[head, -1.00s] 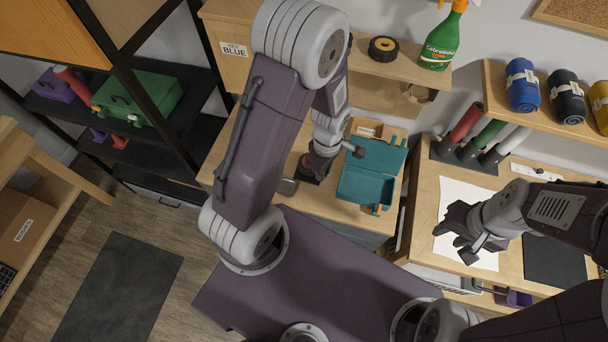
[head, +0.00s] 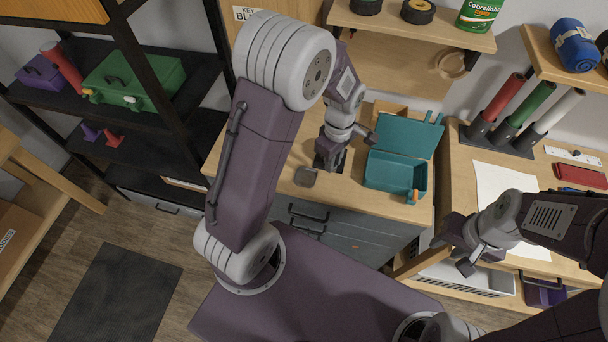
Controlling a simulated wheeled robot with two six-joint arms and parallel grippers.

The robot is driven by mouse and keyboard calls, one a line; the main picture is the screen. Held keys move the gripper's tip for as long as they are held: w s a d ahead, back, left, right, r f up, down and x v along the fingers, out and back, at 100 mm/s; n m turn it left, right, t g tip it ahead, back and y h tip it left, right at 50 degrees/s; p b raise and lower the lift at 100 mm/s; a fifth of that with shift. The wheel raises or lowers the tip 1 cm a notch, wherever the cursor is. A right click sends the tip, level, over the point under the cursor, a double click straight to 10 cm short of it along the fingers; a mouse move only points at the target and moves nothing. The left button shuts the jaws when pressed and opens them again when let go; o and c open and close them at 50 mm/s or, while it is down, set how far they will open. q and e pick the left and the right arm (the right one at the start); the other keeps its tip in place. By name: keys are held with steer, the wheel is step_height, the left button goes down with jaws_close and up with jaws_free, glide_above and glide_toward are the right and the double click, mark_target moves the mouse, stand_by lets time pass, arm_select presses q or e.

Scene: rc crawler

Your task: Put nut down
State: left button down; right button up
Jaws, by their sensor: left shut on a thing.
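My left gripper (head: 330,162) points down at the wooden worktop (head: 285,203), left of an open teal box (head: 396,172). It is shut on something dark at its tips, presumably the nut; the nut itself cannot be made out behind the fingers. Whether it touches the worktop cannot be told. A small grey flat item (head: 305,177) lies just left of the gripper. My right gripper (head: 459,250) hangs at the right, in front of the other bench, with its fingers apart and nothing seen between them.
A shelf with a green bottle (head: 481,14) is above the worktop. Red, green and white tubes (head: 542,112) stand in holders at right, behind a white sheet (head: 500,180). Grey drawers (head: 340,235) are under the worktop. A dark rack with a green case (head: 133,80) is at left.

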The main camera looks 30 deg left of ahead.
arm_select(q)
glide_above(305, 177)
step_height(305, 177, down, 5)
steer(key=shift+a, duration=0.1)
step_height(305, 177, down, 4)
steer(key=shift+r+p, duration=0.1)
steer(key=shift+p, duration=0.2)
steer(key=shift+w, duration=0.1)
steer(key=shift+f, duration=0.25)
steer(key=c, duration=1.6)
jaws_free()
steer(key=shift+r, duration=0.1)
